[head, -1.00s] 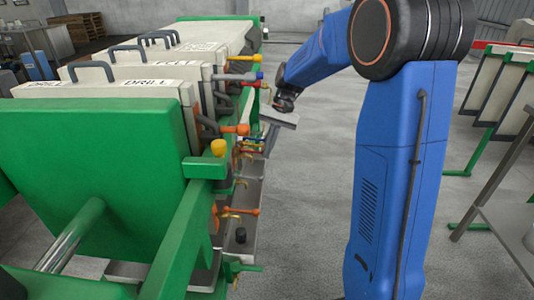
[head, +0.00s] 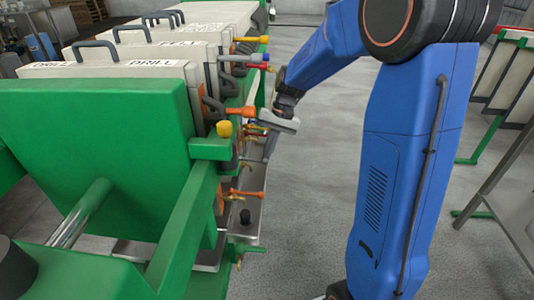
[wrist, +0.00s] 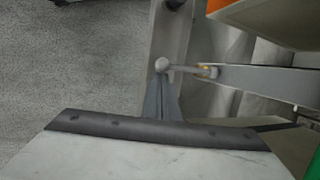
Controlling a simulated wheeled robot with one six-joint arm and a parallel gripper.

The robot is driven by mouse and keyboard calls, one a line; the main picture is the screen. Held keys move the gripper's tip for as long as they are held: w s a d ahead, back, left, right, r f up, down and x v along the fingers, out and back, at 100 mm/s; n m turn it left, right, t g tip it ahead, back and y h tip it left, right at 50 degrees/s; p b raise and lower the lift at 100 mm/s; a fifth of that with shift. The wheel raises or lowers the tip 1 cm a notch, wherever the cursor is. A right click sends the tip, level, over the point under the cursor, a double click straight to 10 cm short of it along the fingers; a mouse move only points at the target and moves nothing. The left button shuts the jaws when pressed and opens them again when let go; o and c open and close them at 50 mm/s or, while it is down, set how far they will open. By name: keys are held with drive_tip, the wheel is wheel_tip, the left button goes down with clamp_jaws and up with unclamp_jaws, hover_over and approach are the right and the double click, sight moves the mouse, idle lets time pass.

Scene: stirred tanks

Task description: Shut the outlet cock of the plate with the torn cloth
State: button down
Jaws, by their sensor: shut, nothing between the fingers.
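My gripper (head: 269,150) hangs beside the right side of the plate stack, shut and empty. In the wrist view its closed grey fingers (wrist: 160,102) show beyond the pale gripper body. A grey round-ended part (wrist: 162,65) lies just beyond the fingertips; whether they touch is unclear. Outlet cocks line the stack's right side, including an orange-handled one (head: 240,112) near the front and a yellow-handled one (head: 251,39) farther back. A lower orange handle (head: 247,194) sits above the trough. I cannot make out a torn cloth, nor which plate has one.
The green press frame (head: 95,150) and its rail stand close at left. A metal trough (head: 247,222) runs below the cocks, with a small dark cylinder (head: 245,216) in it. Open concrete floor (head: 315,210) lies right of the press. A metal stand (head: 505,195) is at far right.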

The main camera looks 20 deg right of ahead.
drive_tip(key=shift+r, duration=0.1)
idle(0.3)
drive_tip(key=shift+r+h, duration=0.2)
drive_tip(key=shift+h, duration=0.2)
drive_tip(key=shift+a+r+h, duration=0.1)
drive_tip(key=shift+r+h, duration=0.15)
drive_tip(key=shift+h, duration=0.05)
drive_tip(key=shift+w+a+r, duration=0.15)
drive_tip(key=shift+a+r, duration=0.15)
drive_tip(key=shift+r, duration=0.4)
drive_tip(key=shift+w+a+r, duration=0.15)
drive_tip(key=shift+a+r, duration=0.1)
drive_tip(key=shift+r, duration=0.5)
drive_tip(key=shift+w+a+r, duration=0.15)
drive_tip(key=shift+a+r, duration=0.15)
drive_tip(key=shift+r, duration=0.4)
drive_tip(key=shift+a+r, duration=0.1)
drive_tip(key=shift+r, duration=0.2)
idle(0.4)
